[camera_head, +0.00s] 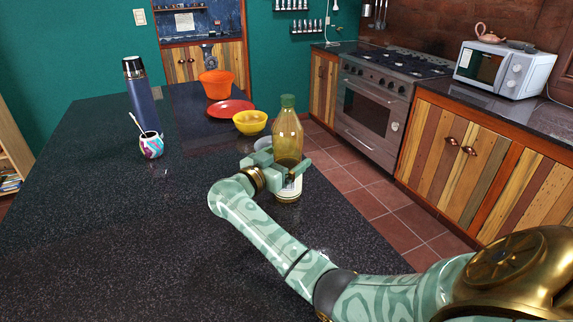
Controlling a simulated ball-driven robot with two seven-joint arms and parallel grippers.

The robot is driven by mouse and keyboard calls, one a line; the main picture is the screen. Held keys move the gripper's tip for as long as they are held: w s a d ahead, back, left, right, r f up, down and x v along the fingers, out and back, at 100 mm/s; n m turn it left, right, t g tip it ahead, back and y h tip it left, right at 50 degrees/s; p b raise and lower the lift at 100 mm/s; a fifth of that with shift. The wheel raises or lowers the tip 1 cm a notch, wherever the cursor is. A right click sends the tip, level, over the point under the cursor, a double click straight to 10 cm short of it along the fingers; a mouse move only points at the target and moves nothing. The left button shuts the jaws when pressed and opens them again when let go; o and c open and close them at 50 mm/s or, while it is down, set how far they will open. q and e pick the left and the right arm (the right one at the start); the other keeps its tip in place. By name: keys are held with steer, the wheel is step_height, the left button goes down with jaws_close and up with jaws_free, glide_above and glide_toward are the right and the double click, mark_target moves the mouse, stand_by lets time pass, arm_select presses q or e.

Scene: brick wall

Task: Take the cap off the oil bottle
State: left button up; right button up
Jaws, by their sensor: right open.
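The oil bottle (288,140) stands upright on the dark countertop near its right edge. It is amber, with a pale label low on its body. Its green cap (288,102) sits on top of the neck. My right gripper (281,166) is open at the lower body of the bottle, well below the cap. Its fingers hide part of the bottle, and I cannot tell whether they touch it. My left gripper is not in view.
On the dark counter (130,240) stand a blue flask (141,98), a patterned mate cup (151,146), a yellow bowl (250,123), a red plate (230,107) and an orange pot (216,85). The counter's front left is clear. A stove (372,105) stands beyond a tiled floor.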

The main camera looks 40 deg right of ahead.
steer(key=shift+w+d, duration=0.15)
steer(key=shift+d, duration=0.5)
steer(key=shift+r, duration=0.1)
steer(key=c, duration=1.4)
steer(key=shift+o, duration=0.2)
